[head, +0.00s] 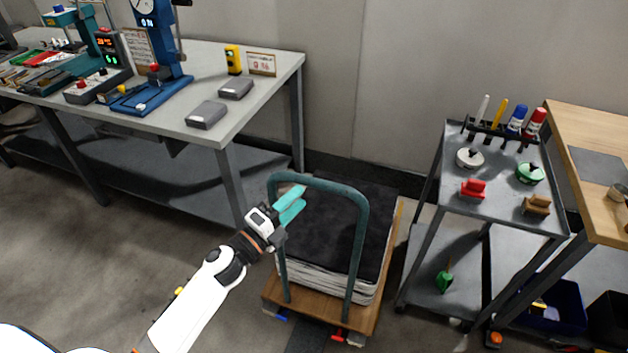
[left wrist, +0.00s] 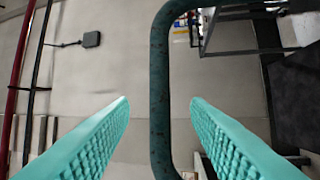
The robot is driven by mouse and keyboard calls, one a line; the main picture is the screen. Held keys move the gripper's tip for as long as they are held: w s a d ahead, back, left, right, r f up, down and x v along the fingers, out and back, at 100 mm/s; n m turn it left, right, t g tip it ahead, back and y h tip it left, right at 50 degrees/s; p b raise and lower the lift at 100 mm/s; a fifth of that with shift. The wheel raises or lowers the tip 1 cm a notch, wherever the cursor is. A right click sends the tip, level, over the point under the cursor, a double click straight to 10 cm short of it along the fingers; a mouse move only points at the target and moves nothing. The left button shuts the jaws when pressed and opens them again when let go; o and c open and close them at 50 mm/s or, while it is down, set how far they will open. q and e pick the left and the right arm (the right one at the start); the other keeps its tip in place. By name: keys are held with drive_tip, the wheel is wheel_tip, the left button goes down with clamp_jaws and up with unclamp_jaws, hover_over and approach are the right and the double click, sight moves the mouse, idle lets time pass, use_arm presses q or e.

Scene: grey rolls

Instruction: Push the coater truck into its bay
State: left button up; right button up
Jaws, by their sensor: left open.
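The coater truck (head: 272,292) is a low trolley with a wooden deck and a teal tube push handle (head: 362,240). A stack of white sheets with a dark top (head: 345,225) lies on its deck. The truck stands on the floor between the grey bench and the grey cart. My left gripper (head: 292,204) is at the left upright of the handle, its teal fingers open. In the left wrist view the handle tube (left wrist: 160,90) stands upright between the two fingertips, with a gap on each side. My right gripper is not in view.
A grey bench (head: 280,75) with instruments stands at the left. A grey cart (head: 500,200) with markers and small items stands close on the right, beside a wooden-topped table (head: 590,125). The wall (head: 390,80) is behind. Clear floor (head: 90,260) lies at front left.

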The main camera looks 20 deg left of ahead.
sight(314, 183)
use_arm(q)
drive_tip(key=x, duration=0.6)
drive_tip(key=shift+w+d+p, duration=0.15)
drive_tip(key=shift+w+p, duration=0.2)
drive_tip(key=shift+p, duration=0.05)
clamp_jaws()
